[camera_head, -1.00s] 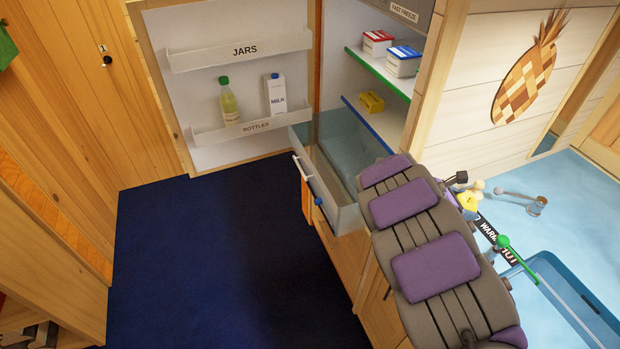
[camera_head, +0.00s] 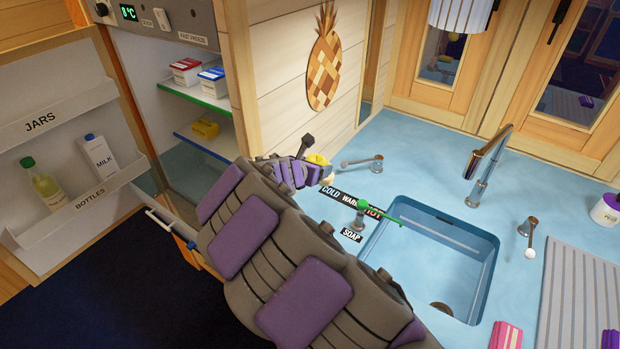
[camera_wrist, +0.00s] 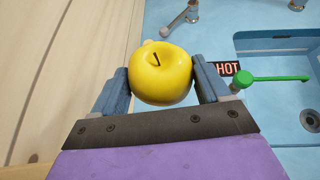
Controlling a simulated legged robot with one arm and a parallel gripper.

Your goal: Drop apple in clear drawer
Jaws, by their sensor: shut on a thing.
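A yellow apple (camera_wrist: 160,74) is held between the two fingers of my gripper (camera_wrist: 162,88) in the wrist view. In the head view my gripper (camera_head: 310,172) is above the blue counter by the wooden wall, and the apple (camera_head: 318,160) shows only in part behind it. The clear drawer (camera_head: 178,205) is pulled out at the bottom of the open fridge, left of my arm. My arm hides much of it, and I cannot see its inside well.
The open fridge door (camera_head: 65,105) holds a bottle and a milk carton. Boxes stand on the green-edged shelf (camera_head: 195,98). A blue sink (camera_head: 432,262) with taps lies right of my arm. The pineapple wall panel (camera_head: 325,60) is behind my gripper.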

